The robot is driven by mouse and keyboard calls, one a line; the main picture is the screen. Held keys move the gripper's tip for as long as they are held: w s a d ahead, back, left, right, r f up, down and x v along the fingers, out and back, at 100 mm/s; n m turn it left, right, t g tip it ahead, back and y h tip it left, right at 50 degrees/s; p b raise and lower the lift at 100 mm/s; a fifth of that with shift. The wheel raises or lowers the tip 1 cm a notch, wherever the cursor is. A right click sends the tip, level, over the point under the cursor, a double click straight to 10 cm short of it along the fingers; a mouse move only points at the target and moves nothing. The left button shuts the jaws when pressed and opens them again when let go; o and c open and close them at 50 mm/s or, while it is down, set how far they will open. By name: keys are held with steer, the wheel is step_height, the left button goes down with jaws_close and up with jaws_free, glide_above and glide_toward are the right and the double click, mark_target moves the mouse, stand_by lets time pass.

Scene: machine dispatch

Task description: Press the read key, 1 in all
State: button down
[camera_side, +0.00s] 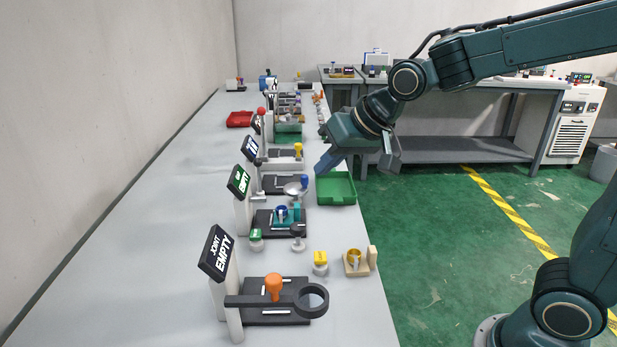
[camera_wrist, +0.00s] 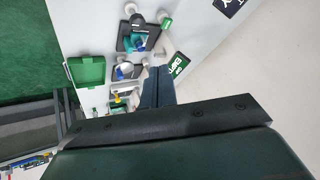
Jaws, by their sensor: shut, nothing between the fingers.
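My gripper (camera_side: 321,168) is shut and empty, raised in the air above the right edge of the long grey table (camera_side: 150,270), near the green tray. In the wrist view its dark fingers (camera_wrist: 157,80) are together and point toward the stations. No label reading "read" can be made out, so I cannot tell which part is the read key. A small green-topped block (camera_side: 256,238) and a yellow-topped block (camera_side: 320,258) stand near the front stations. The front station's sign (camera_side: 216,254) says "JOINT EMPTY"; the green sign (camera_side: 239,182) behind it also says "EMPTY".
A row of stations with posts and dark bases runs along the table. A green tray (camera_side: 336,201) sits at the right edge, a red tray (camera_side: 240,119) farther back. An orange knob (camera_side: 273,283) and a dark ring (camera_side: 312,299) stand in front. The table's left side is clear.

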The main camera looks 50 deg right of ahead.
steer(key=m+t+y, duration=0.1)
steer(key=m+y, duration=0.1)
glide_above(260, 234)
step_height(260, 234, down, 8)
steer(key=shift+r, duration=0.25)
steer(key=shift+a, duration=0.1)
steer(key=shift+f, duration=0.1)
steer(key=shift+f, duration=4.35)
